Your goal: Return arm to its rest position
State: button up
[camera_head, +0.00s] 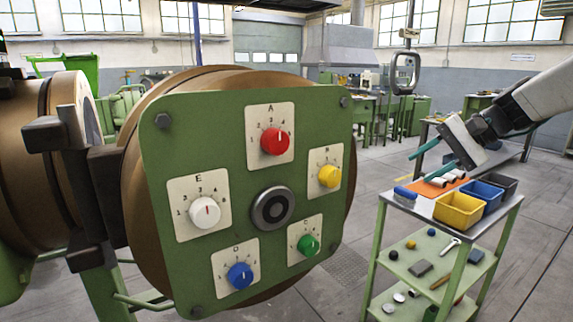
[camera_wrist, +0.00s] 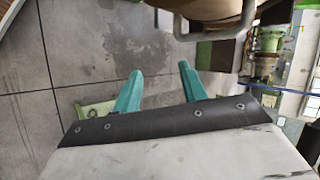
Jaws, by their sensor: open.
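My gripper (camera_head: 421,167) is at the right in the head view, on my arm that reaches in from the right edge. Its two teal fingers are apart and point left, in the air close to the cart. In the wrist view my gripper (camera_wrist: 160,72) shows both fingers spread, with nothing between them but grey floor behind. A green panel (camera_head: 184,128) with red, yellow, green, blue and white knobs stands left of the gripper, well apart from it.
A green-framed cart (camera_head: 374,250) stands at lower right. Its top carries a yellow bin (camera_head: 459,211), a blue bin (camera_head: 480,194), a dark bin and a blue-handled brush; tools and balls lie on its lower shelf. A grey handle (camera_head: 403,72) stands behind. Open floor lies between panel and cart.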

jog(key=s+a+f+n+g+h, duration=0.1)
jog(key=s+f+n+h, duration=0.1)
jog(key=s, duration=0.9)
jog(key=s+a+f+n+h, duration=0.2)
jog(key=s+f+h, duration=0.1)
jog(key=s, duration=0.7)
jog(key=s+a+f+n+g+h, duration=0.1)
jog(key=s+f, duration=0.4)
jog(key=s, duration=0.6)
jog(key=a+n+h, duration=0.1)
jog(key=n+h, duration=0.1)
jog(key=shift+s+g+h, duration=0.3)
jog(key=shift+f, duration=0.1)
jog(key=shift+c, duration=0.6)
jog(key=shift+a, duration=0.2)
